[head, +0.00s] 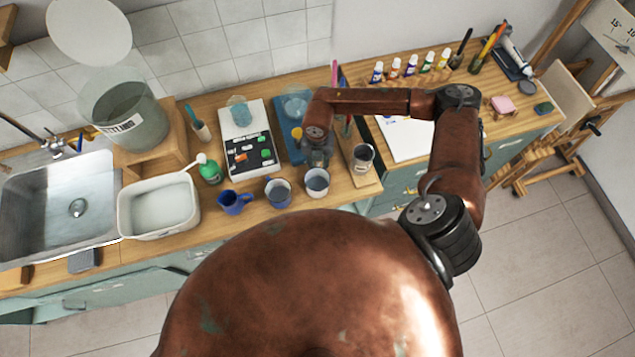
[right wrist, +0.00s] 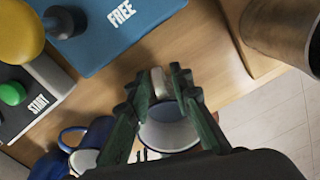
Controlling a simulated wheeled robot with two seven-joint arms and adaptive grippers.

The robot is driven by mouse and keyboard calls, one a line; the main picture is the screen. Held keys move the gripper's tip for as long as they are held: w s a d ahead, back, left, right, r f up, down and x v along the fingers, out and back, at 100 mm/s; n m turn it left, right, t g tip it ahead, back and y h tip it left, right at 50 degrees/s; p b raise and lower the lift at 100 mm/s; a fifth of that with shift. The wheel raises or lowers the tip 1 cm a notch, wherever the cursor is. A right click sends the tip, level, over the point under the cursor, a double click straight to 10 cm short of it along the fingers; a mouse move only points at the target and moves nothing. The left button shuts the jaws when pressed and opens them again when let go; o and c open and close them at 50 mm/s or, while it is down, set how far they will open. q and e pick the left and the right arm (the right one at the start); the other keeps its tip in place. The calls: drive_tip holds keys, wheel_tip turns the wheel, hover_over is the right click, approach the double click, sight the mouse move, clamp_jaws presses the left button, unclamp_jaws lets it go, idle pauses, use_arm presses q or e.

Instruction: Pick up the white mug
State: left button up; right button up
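The white mug (head: 317,183) stands on the wooden counter near its front edge, at the right end of a row of mugs. My right gripper (head: 318,157) is just behind and above it, pointing down. In the right wrist view the mug (right wrist: 168,132) is partly hidden behind the green fingers. Its pale handle shows between the fingertips of the gripper (right wrist: 165,82). The fingers are apart, with a gap visible beside the handle; I cannot tell whether either one touches it. My left gripper is out of view.
A blue mug (head: 233,203) and a blue mug with a pale inside (head: 278,193) stand to the left. A metal cup (head: 362,158) stands close on the right. The counter's front edge is near.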

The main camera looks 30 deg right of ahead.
clamp_jaws()
drive_tip(key=shift+r, duration=0.15)
idle(0.5)
drive_tip(key=shift+r, duration=1.05)
drive_tip(key=s+a+r+b, duration=0.4)
drive_tip(key=s+a+r, duration=0.5)
drive_tip(key=s+r, duration=0.1)
drive_tip(key=shift+a+r, duration=0.15)
drive_tip(key=shift+r, duration=0.05)
